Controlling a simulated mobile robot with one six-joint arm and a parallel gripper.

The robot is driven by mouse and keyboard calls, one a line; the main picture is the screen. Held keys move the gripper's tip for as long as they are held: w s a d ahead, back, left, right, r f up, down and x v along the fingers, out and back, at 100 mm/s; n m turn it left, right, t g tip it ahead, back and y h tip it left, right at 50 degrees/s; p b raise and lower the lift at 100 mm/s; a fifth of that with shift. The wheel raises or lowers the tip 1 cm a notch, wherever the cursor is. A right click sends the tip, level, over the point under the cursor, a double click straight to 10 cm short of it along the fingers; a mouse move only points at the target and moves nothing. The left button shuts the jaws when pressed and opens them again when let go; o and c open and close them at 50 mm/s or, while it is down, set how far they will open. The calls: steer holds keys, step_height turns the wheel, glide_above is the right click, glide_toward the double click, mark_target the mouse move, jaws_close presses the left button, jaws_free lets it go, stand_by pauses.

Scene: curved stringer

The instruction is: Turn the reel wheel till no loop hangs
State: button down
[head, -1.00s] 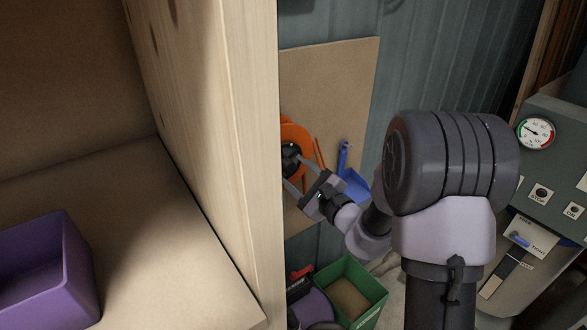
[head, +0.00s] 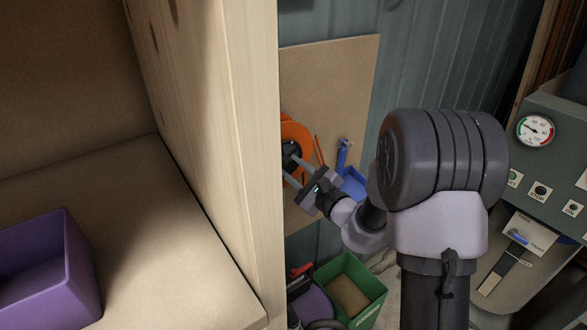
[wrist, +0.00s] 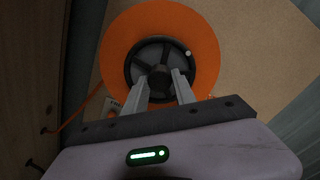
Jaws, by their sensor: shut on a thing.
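The reel is an orange disc (head: 299,136) on a tan board, partly hidden by the wooden panel in the head view. It shows whole in the wrist view (wrist: 206,50), with a dark spoked wheel (wrist: 136,66) and a pale knob (wrist: 188,53) at its upper right. My gripper (wrist: 159,82) reaches in front of the wheel, a finger on either side of its dark middle, shut on the wheel. An orange cord (wrist: 82,110) runs down left from the reel. Another orange strand (head: 319,151) shows right of the reel. Whether a loop hangs is not clear.
The wooden panel (head: 215,130) stands close left of my gripper. A blue dustpan (head: 354,182) hangs right of the reel. A green crate (head: 345,283) stands below. A grey machine with a gauge (head: 535,130) is at the right. A purple bin (head: 50,270) sits on the shelf.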

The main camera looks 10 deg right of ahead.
steer(key=m+p, duration=0.2)
steer(key=m, duration=0.3)
steer(key=shift+r, duration=0.1)
steer(key=m+p, duration=0.4)
steer(key=m, duration=0.2)
steer(key=shift+m, duration=0.4)
steer(key=m+p, duration=0.4)
steer(key=m, duration=0.2)
steer(key=shift+r+p, duration=0.1)
steer(key=shift+p, duration=0.25)
steer(key=m+p, duration=0.3)
steer(key=m, duration=0.3)
steer(key=shift+p, duration=0.3)
steer(key=c, duration=1)
jaws_free()
